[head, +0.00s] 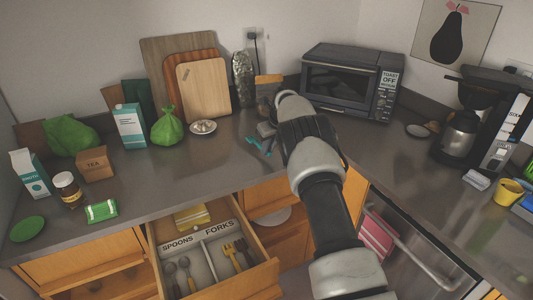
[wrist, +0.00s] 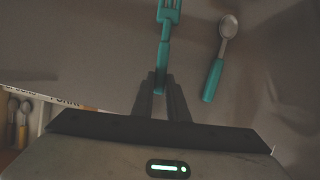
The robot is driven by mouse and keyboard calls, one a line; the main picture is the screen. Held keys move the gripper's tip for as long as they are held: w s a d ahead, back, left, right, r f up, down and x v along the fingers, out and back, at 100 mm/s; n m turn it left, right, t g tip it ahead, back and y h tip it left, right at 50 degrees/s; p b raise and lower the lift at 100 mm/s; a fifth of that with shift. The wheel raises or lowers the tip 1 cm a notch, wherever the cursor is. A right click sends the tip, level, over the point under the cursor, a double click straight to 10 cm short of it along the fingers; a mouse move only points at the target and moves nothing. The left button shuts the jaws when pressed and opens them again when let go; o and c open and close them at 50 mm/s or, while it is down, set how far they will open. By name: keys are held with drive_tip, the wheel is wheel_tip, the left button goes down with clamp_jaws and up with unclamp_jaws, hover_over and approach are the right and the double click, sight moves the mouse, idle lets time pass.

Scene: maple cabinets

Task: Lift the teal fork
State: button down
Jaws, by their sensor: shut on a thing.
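The teal fork (wrist: 165,38) is in the wrist view, tines toward the top and handle running down between my fingertips. My gripper (wrist: 161,84) is shut on the handle's end. I cannot tell whether the fork is clear of the counter. In the head view, my gripper (head: 266,130) is low over the counter, partly hidden by my arm. Teal cutlery (head: 252,141) shows just beside it, too small there to tell apart well.
A spoon with a teal handle (wrist: 219,62) lies right of the fork. An open drawer (head: 213,249) labelled SPOONS and FORKS holds cutlery, below and left of my gripper. A toaster oven (head: 340,84) and cutting boards (head: 204,91) stand behind.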

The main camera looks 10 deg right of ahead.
wheel_tip(320, 180, up, 7)
drive_tip(key=shift+r, duration=0.2)
drive_tip(key=shift+r+p, duration=1.55)
drive_tip(key=shift+p, duration=0.85)
